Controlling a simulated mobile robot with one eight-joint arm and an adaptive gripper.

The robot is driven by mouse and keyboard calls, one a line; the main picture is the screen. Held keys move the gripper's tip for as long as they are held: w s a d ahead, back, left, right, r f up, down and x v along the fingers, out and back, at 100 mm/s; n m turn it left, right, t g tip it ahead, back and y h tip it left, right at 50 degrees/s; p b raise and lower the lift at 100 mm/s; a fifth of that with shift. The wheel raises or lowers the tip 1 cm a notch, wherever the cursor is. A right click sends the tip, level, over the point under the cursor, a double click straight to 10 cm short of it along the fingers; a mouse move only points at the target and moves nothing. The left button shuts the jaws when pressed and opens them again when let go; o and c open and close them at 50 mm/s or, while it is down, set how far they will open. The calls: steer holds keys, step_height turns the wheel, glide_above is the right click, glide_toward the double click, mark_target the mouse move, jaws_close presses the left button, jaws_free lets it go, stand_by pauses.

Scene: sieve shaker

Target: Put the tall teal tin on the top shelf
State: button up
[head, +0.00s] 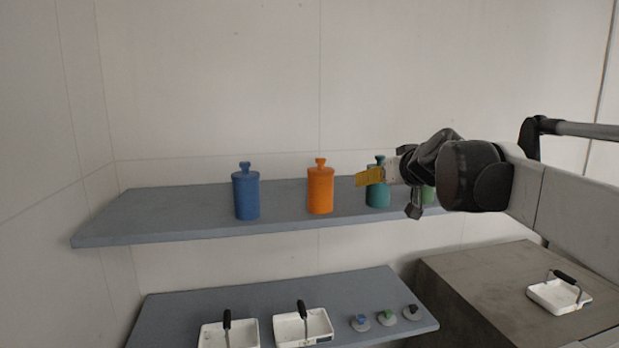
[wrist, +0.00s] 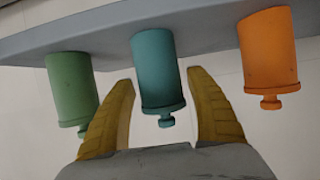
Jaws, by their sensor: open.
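The tall teal tin (head: 378,194), with a knobbed lid, stands upright on the upper grey shelf (head: 160,215), partly hidden behind my gripper in the head view. My gripper (head: 368,179) is open and empty, its yellow fingers at the height of the tin's upper part. In the upside-down wrist view, the teal tin (wrist: 155,70) shows between the two spread fingers (wrist: 160,85), with a gap on each side. I cannot tell how far the fingers reach around it.
A green tin (wrist: 72,85) and an orange tin (head: 320,192) flank the teal one; a blue tin (head: 246,196) stands farther left. The lower shelf (head: 170,312) holds white trays (head: 290,330) and small knobbed lids (head: 387,318). A grey block (head: 470,280) bears another white tray (head: 545,297).

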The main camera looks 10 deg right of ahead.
steer(key=shift+r, duration=0.15)
steer(key=b+v, duration=0.2)
steer(key=v, duration=0.9)
steer(key=s+a+f+g, duration=0.1)
steer(key=s+a+f, duration=0.3)
steer(key=f, duration=0.3)
steer(key=s+a+f+g+y, duration=0.1)
steer(key=s+a+f+g, duration=0.2)
steer(key=f, duration=0.4)
steer(key=s+a+f, duration=0.4)
steer(key=a+f, duration=0.1)
steer(key=f, duration=0.1)
steer(key=s+f+g, duration=0.1)
steer(key=s+f, duration=0.3)
steer(key=f, duration=0.3)
steer(key=s+a+f+g+h, duration=0.1)
steer(key=s+f, duration=0.4)
steer(key=f, duration=0.2)
steer(key=shift+s+a+f+g, duration=0.2)
steer(key=shift+a+f+g, duration=0.05)
steer(key=shift+a+g, duration=0.05)
steer(key=shift+f, duration=0.1)
step_height(320, 180, down, 38)
steer(key=b, duration=3.8)
